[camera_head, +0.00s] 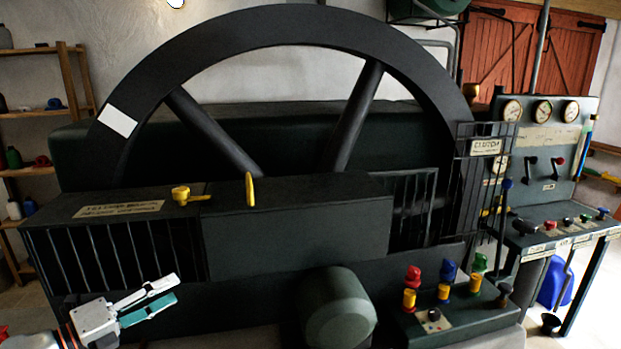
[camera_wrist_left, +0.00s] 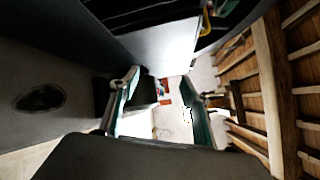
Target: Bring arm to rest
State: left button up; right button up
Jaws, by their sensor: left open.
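My left gripper (camera_head: 148,299) is at the lower left of the head view, in front of the dark machine housing (camera_head: 300,263). Its two fingers are apart with nothing between them. In the left wrist view its fingers (camera_wrist_left: 158,105) also stand apart, with open space between them. The left arm comes in low from the left edge, and most of it is out of the head view. My right gripper shows in neither view.
A large black flywheel (camera_head: 190,52) rises behind the housing. A rounded green cylinder (camera_head: 340,310) and a box with coloured knobs (camera_head: 455,320) stand at the front. A control desk with gauges (camera_head: 545,215) is at right, wooden shelves (camera_head: 68,85) at left.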

pick_arm(q)
jog(key=s+d+f+n+g+y, duration=0.1)
jog(key=s+d+f+n+y, duration=0.2)
jog(key=s+f+n, duration=0.5)
jog(key=s+d+f+n+g+y, duration=0.1)
jog(key=s+d+f+n, duration=0.3)
jog(key=s+f+n, duration=0.5)
jog(key=s+d+f+n+y, duration=0.4)
jog(key=s+f+n, duration=0.4)
jog(key=f, duration=0.8)
jog(key=shift+s+f+n+g+y, duration=0.2)
jog(key=shift+f+n+g+y, duration=0.15)
jog(key=shift+n, duration=0.45)
jog(key=shift+d, duration=0.1)
